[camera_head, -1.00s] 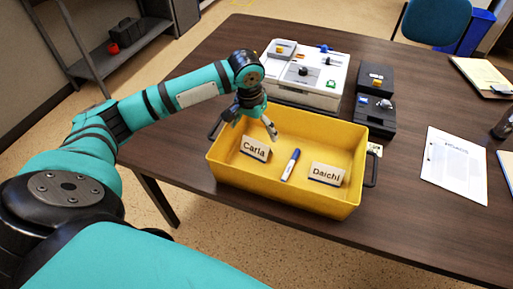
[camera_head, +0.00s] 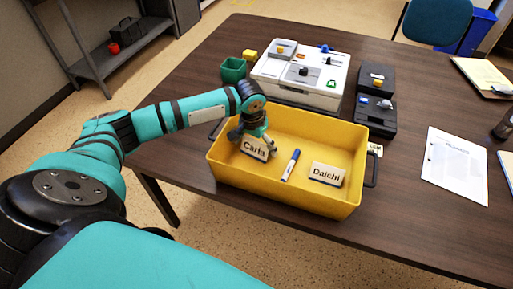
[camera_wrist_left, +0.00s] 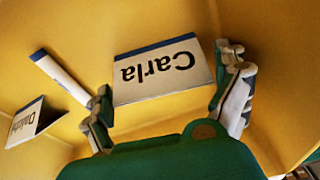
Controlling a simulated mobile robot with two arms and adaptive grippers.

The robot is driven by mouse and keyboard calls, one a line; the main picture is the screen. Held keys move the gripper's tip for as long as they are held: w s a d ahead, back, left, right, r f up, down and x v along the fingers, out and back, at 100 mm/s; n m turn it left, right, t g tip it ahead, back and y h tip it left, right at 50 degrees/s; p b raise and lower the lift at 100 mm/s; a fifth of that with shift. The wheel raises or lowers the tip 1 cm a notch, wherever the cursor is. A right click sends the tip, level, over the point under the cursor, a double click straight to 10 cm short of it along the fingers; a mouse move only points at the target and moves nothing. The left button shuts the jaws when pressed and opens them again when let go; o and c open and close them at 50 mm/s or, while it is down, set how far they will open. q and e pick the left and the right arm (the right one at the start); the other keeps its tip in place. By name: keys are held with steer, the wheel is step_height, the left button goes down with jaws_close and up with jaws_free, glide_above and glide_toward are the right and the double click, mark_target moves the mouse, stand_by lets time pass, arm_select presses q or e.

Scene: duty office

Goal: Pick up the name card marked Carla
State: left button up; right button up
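The white name card marked Carla (camera_head: 254,149) stands in the left part of the yellow tray (camera_head: 290,200). My left gripper (camera_head: 258,137) is lowered into the tray right at this card, partly in front of its top. In the left wrist view the Carla card (camera_wrist_left: 162,72) lies between the two spread fingers of my left gripper (camera_wrist_left: 168,108). The gripper is open, with a finger on each side of the card; a small gap shows by the left finger. My right gripper is not in view.
A blue-and-white marker (camera_head: 290,164) and the Daichi card (camera_head: 326,174) are also in the tray. Behind it stand a white case (camera_head: 300,80), black boxes (camera_head: 375,100) and a green cup (camera_head: 233,70). Paper (camera_head: 455,165) lies right.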

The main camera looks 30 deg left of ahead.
arm_select(q)
steer(key=c, duration=0.4)
